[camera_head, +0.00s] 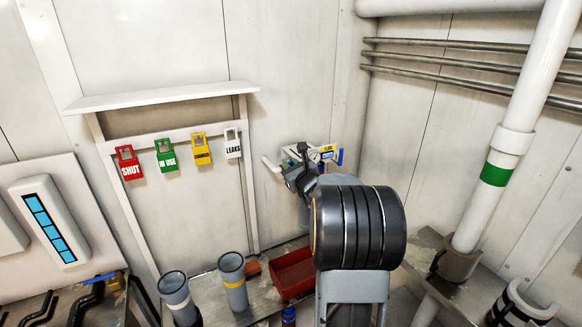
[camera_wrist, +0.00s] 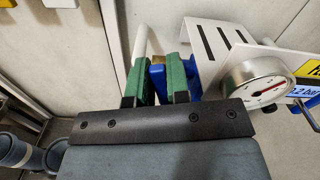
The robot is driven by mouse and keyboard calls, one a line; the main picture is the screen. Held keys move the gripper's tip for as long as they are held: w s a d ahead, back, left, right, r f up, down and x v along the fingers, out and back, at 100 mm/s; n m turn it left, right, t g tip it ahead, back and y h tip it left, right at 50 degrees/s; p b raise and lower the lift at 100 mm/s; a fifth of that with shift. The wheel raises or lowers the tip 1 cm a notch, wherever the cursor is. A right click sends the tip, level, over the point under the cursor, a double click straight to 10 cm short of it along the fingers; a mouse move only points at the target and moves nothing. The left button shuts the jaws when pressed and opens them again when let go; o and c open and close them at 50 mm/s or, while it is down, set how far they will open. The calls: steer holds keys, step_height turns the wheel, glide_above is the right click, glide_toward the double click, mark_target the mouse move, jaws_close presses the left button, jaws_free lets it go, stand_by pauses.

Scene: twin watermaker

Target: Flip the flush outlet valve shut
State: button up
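My gripper (camera_wrist: 158,82) has two green-padded fingers with a narrow gap between them. A blue part (camera_wrist: 157,76), which looks like a valve handle, shows in this gap. More blue (camera_wrist: 194,74) shows just right of the right finger, so the blue partly passes behind that finger. I cannot tell whether the fingers touch it. In the head view, my gripper (camera_head: 303,160) is at the small wall panel, and its tips are hard to make out. A blue handle (camera_head: 340,157) stands at the panel's right side.
A round gauge (camera_wrist: 257,87) sits on a white bracket right of my fingers. A white pipe (camera_wrist: 140,42) stands behind them. Coloured tags (camera_head: 165,155) hang on the left rack. A red bin (camera_head: 293,274) and grey cups (camera_head: 232,280) are on the bench below.

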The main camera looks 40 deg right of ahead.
jaws_close()
steer(key=shift+d+m+b, duration=0.35)
steer(key=shift+m+b, duration=0.3)
steer(key=shift+m, duration=0.15)
steer(key=shift+s+d+m, duration=0.1)
steer(key=shift+d+m, duration=0.2)
steer(key=shift+m, duration=0.6)
steer(key=shift+r, duration=0.1)
steer(key=shift+o, duration=2.4)
jaws_free()
steer(key=shift+a, duration=0.1)
steer(key=shift+n, duration=0.3)
